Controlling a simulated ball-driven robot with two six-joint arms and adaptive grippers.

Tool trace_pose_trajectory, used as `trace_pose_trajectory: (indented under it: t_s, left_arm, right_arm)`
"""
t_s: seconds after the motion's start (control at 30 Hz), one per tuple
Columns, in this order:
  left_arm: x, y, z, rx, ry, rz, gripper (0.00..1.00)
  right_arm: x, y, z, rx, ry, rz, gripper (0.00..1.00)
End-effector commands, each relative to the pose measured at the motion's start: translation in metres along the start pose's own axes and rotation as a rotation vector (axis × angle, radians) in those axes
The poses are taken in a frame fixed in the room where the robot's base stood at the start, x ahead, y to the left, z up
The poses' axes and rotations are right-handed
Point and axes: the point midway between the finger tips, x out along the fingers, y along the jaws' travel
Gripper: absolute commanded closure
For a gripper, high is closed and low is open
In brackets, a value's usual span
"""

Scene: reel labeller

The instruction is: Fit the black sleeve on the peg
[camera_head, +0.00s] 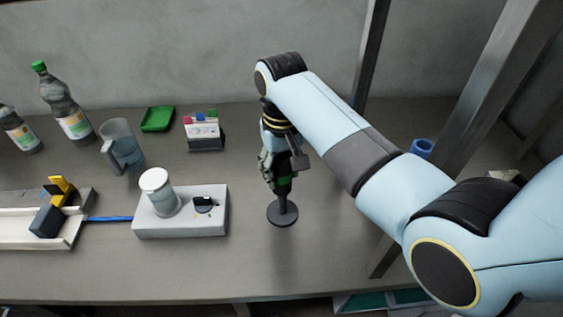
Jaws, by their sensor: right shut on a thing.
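My right gripper (281,182) points down over the table, right of the white box. It is shut on a small dark thing, probably the black sleeve, mostly hidden by the fingers. A dark grey upright peg on a round flat base (283,214) stands directly below the fingers. The peg's top is hidden behind the gripper, so I cannot tell whether the sleeve is around the peg or just above it. A bit of green shows at the fingertips. My left gripper is not in view.
A white box (218,222) with a white cylinder (157,190) and a black knob stands left of the peg. Further left are a white tray (22,234), a clear jug (120,146) and bottles (64,104). A blue cup (421,149) stands right, near metal posts. The front table is clear.

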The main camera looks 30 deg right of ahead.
Motion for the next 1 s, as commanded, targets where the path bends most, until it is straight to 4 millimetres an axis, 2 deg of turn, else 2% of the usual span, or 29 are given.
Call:
trace_pose_trajectory:
  t_s: [0.47, 1.0]
  left_arm:
    - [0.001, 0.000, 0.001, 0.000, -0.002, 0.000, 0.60]
    - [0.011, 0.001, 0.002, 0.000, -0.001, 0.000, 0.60]
  right_arm:
    - [0.004, 0.000, 0.000, 0.000, 0.000, 0.000, 0.94]
    - [0.026, 0.000, 0.000, 0.000, -0.001, 0.000, 0.94]
